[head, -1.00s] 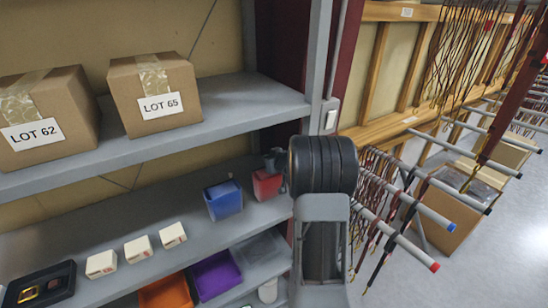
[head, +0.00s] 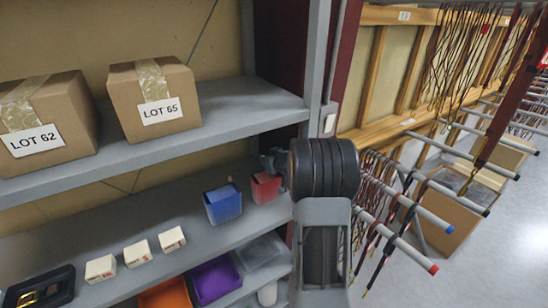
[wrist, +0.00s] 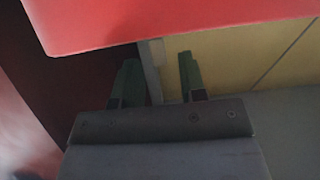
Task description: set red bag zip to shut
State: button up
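The red bag (head: 265,187) stands upright on the middle shelf, at its right end, to the right of a blue bag (head: 223,204). My gripper (head: 272,160) is at the red bag's upper edge, mostly hidden behind my arm. In the wrist view, a broad red surface (wrist: 180,22) spans the top, close to the fingertips. My gripper's two fingers (wrist: 160,70) are apart with nothing visible between them. I cannot tell whether they touch the bag. The zip cannot be made out.
A grey rack post (head: 316,70) rises just right of the red bag. The upper shelf (head: 230,118) holds two cartons. White boxes (head: 137,253) and a dark tray (head: 40,290) sit left on the middle shelf. Orange and purple bins are below. Rods with hanging cords (head: 400,235) are at right.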

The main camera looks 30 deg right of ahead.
jog(key=s+a+r+p, duration=0.1)
jog(key=s+a+r, duration=0.1)
jog(key=s+r, duration=0.3)
jog(key=s+a+r+p, duration=0.1)
jog(key=s+a+r, duration=0.2)
jog(key=s+r, duration=0.3)
jog(key=shift+s+a+r, duration=0.25)
jog(key=shift+s+a, duration=0.05)
jog(key=shift+s, duration=0.65)
jog(key=shift+c, duration=0.3)
